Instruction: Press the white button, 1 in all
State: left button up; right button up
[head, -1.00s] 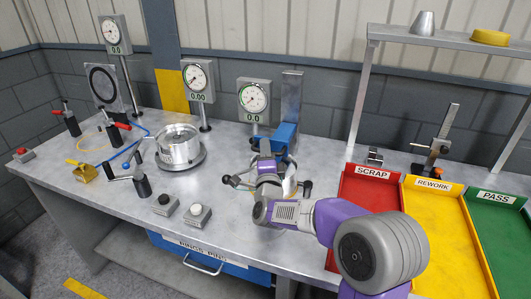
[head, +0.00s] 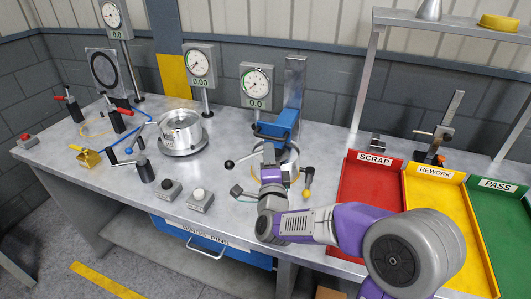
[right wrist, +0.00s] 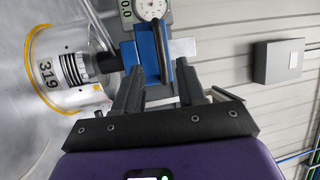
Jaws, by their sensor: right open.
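The white button (head: 199,193) sits on a small grey box near the bench's front edge, left of my right arm in the head view. Nothing touches it. My right gripper (head: 270,157) is over the bench, behind and to the right of the button, beside the blue-headed press. In the right wrist view the right gripper (right wrist: 158,78) has its two black fingers apart with nothing held. The blue press part (right wrist: 152,55) shows beyond and between them. The button is not visible in the right wrist view. My left gripper is out of view.
A black button (head: 168,186) on a like box stands just left of the white one; a red button (head: 25,139) is at far left. A round metal fixture (head: 183,135) stands behind. Red (head: 370,165), yellow and green trays lie right. A clear cylinder marked 319 (right wrist: 62,70) is near the gripper.

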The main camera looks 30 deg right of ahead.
aim_at(199, 194)
jog(key=k, duration=1)
